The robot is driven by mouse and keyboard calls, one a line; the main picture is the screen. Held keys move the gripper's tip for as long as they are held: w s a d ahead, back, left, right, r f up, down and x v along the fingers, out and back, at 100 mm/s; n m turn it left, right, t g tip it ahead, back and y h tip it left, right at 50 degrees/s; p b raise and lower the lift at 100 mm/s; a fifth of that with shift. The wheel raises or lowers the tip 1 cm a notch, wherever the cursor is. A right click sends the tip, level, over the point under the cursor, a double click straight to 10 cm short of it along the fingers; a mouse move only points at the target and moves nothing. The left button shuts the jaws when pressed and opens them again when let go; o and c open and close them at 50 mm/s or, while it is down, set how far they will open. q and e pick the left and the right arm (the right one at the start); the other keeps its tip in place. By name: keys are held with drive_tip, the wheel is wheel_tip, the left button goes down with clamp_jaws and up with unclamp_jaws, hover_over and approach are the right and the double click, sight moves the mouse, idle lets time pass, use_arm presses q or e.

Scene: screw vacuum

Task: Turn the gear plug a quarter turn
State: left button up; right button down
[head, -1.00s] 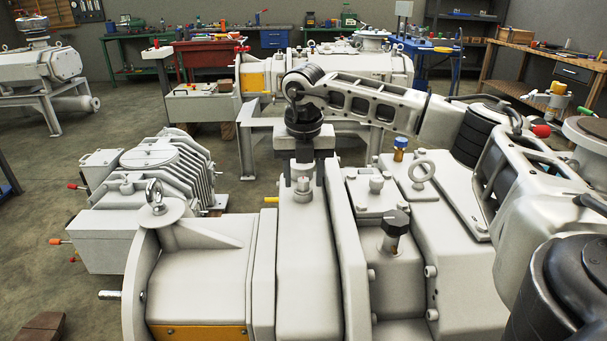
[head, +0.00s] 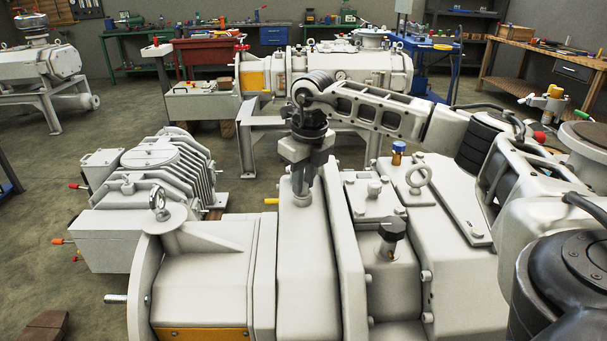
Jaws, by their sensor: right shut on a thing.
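The gear plug (head: 302,193) is a small pale metal fitting on top of the grey gear housing (head: 302,260) of the vacuum screw pump in front of me. My right gripper (head: 305,182) points straight down over it and is shut on it; the fingers partly hide the plug. The plug stands upright and sits at the housing top; how deep it is seated I cannot tell. My right arm reaches in from the right above the pump. My left gripper is not in view.
Right of the gear housing stand a black-headed plug (head: 391,231), a blue-capped fitting (head: 398,151) and a lifting eye (head: 420,174). Another lifting eye (head: 158,200) is at the left. A finned machine (head: 150,195) stands on the floor behind left. Benches line the back wall.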

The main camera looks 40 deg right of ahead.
sight(309, 196)
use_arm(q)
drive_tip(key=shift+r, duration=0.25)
use_arm(e)
drive_tip(key=shift+n, duration=0.7)
drive_tip(key=shift+a, duration=0.1)
drive_tip(key=c, duration=1.2)
unclamp_jaws()
drive_tip(key=shift+r, duration=0.7)
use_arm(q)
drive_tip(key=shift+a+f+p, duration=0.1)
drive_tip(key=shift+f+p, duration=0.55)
use_arm(e)
drive_tip(key=shift+s+r, duration=0.3)
drive_tip(key=shift+r, duration=2.1)
drive_tip(key=shift+s+r, duration=0.35)
drive_tip(key=shift+r, duration=2)
drive_tip(key=shift+s+r, duration=0.3)
drive_tip(key=shift+r, duration=2.1)
